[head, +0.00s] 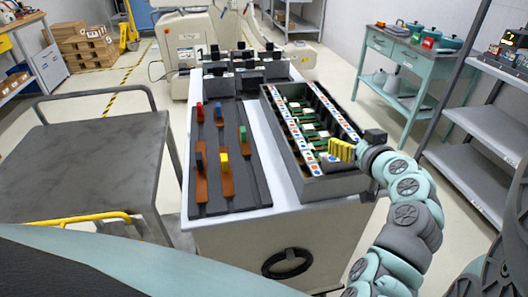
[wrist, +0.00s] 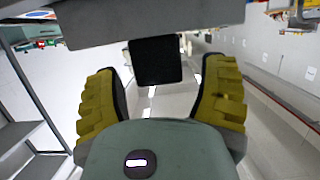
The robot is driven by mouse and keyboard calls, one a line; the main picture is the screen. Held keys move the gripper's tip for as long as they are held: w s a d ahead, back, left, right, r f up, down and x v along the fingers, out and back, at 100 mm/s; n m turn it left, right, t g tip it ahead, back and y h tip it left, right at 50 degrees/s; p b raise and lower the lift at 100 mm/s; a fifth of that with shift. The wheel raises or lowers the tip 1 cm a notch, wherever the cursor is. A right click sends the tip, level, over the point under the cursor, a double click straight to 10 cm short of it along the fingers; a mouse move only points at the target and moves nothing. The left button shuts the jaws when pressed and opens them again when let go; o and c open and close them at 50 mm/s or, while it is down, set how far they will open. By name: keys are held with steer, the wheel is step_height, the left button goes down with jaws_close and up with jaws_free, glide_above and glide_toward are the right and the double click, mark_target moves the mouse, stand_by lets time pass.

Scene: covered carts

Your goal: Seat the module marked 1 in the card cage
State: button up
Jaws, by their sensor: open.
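The card cage (head: 328,188) is an open grey box on the right of the white cart, with rails dotted red and blue and several green boards inside. My gripper (head: 341,150) is at the cage's right side, its yellow fingers over the near part of the cage. In the wrist view my gripper (wrist: 160,95) is open, fingers wide apart. A black block (wrist: 155,60) shows between them, touching neither; I cannot tell what it is.
Black-topped pieces (head: 247,62) stand at the cart's back. A grey trolley (head: 85,160) is left; a teal table (head: 405,55) and grey shelves (head: 480,130) are right.

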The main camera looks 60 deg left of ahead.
steer(key=v, duration=0.7)
steer(key=shift+d, duration=0.3)
steer(key=shift+r, duration=0.1)
stand_by(0.3)
